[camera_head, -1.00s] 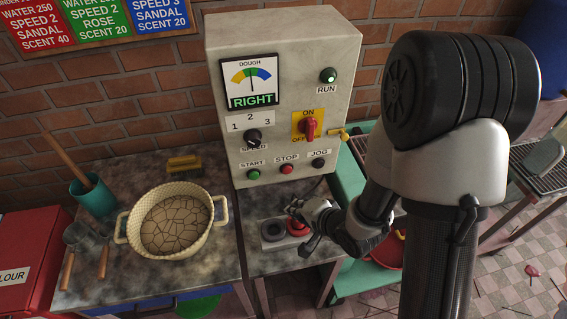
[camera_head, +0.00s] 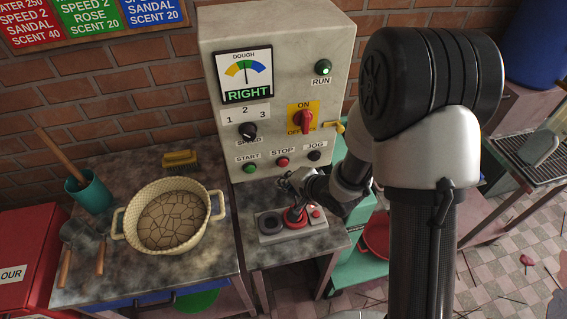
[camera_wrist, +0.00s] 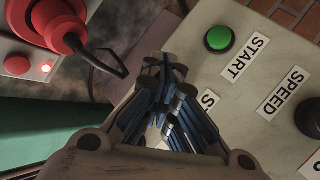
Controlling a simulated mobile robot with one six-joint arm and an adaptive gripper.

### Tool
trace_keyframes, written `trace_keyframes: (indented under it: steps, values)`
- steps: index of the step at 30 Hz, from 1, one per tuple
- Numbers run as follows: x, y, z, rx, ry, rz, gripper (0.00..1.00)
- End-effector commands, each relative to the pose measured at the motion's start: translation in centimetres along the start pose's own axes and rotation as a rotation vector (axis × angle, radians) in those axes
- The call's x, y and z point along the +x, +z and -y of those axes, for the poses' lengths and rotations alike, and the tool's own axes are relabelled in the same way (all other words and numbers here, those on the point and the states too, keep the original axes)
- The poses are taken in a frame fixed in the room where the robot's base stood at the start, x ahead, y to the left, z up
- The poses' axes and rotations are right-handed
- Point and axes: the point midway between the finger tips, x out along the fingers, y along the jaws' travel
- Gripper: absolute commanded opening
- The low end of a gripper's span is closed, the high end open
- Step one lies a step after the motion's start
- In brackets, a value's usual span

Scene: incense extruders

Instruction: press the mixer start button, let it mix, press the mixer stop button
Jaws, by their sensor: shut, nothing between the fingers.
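The grey control box (camera_head: 209,45) stands on the bench with a green START button (camera_head: 249,168), a red STOP button (camera_head: 282,162) and a black JOG button (camera_head: 314,155) along its lower front. My gripper (camera_head: 285,182) is shut and empty, just below and in front of the STOP button. In the wrist view my gripper's fingertips (camera_wrist: 162,60) partly hide the STOP label; the green START button (camera_wrist: 219,39) shows clear to their right, and the STOP button is hidden. Whether the fingers touch the panel I cannot tell. The RUN lamp (camera_head: 323,67) is lit pale green. The dial (camera_head: 243,71) reads RIGHT.
A cream basin of cracked dough (camera_head: 117,222) stands on the left bench beside a teal cup (camera_head: 90,196) and a brush (camera_head: 180,160). A low box with a red plug-like part (camera_head: 295,217) sits under my gripper. The speed knob (camera_head: 247,130) is above START.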

Motion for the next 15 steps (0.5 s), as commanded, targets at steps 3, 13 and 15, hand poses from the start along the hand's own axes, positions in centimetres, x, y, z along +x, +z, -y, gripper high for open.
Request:
trace_keyframes:
  steps: [3, 13, 15]
  values:
    - [0.63, -0.55, 0.65, 0.000, 0.000, 0.001, 0.00]
    - [1.21, -0.91, 0.94, 0.000, 0.000, 0.000, 0.00]
    - [1.21, -0.90, 0.93, 0.000, 0.000, 0.000, 0.00]
